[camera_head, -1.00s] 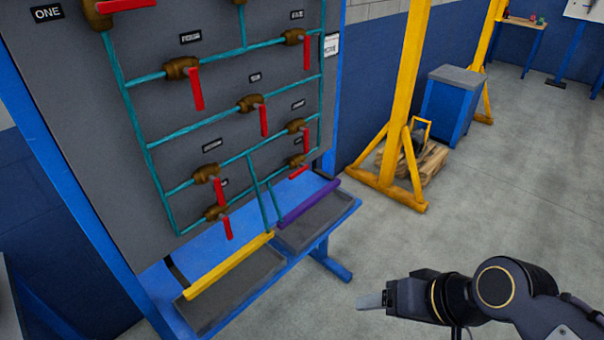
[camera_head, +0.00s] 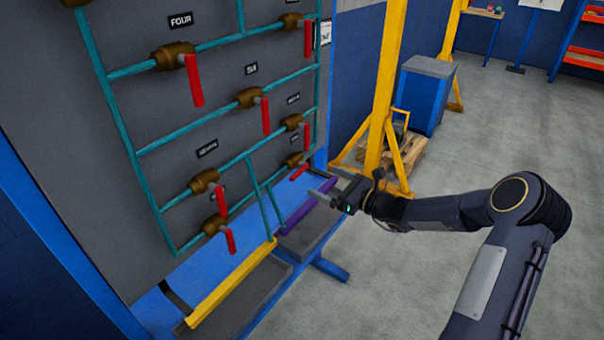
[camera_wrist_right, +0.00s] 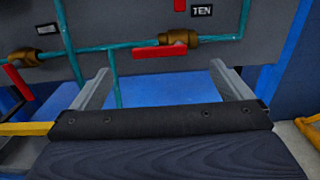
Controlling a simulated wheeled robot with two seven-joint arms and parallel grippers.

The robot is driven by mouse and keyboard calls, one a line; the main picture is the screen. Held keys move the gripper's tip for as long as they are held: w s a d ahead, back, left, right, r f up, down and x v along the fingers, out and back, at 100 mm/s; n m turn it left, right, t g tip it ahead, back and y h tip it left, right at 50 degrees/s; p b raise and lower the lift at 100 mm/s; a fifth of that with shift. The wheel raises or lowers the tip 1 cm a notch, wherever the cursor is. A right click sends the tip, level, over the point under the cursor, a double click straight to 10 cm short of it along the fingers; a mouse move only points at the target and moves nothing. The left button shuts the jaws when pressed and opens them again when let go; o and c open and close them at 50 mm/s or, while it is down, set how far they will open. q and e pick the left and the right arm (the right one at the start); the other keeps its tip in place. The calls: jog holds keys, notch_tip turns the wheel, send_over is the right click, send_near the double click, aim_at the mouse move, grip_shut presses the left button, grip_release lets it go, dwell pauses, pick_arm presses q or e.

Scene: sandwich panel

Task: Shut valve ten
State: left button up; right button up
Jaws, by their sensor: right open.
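Valve ten shows in the right wrist view as a brass body (camera_wrist_right: 182,40) on a teal pipe, under the label TEN (camera_wrist_right: 201,10). Its red handle (camera_wrist_right: 160,50) lies nearly level, roughly along the pipe. In the head view valve ten's red handle (camera_head: 299,173) is at the panel's lower right, partly close behind my right gripper. My right gripper (camera_head: 321,181) is open and empty, its fingers pointing at the panel. In the right wrist view the fingers (camera_wrist_right: 160,72) stand apart, below and either side of the handle, with no contact visible. My left gripper is out of view.
Other valves with red handles hanging down fill the grey panel (camera_head: 80,180). Below it are a yellow bar (camera_head: 232,283), a purple bar (camera_head: 305,207) and shallow trays on a blue ledge.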

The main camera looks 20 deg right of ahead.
aim_at(301, 171)
jog(key=x, duration=0.7)
jog(key=shift+w+a+p, duration=0.25)
jog(key=shift+p, duration=0.1)
jog(key=c, duration=1.4)
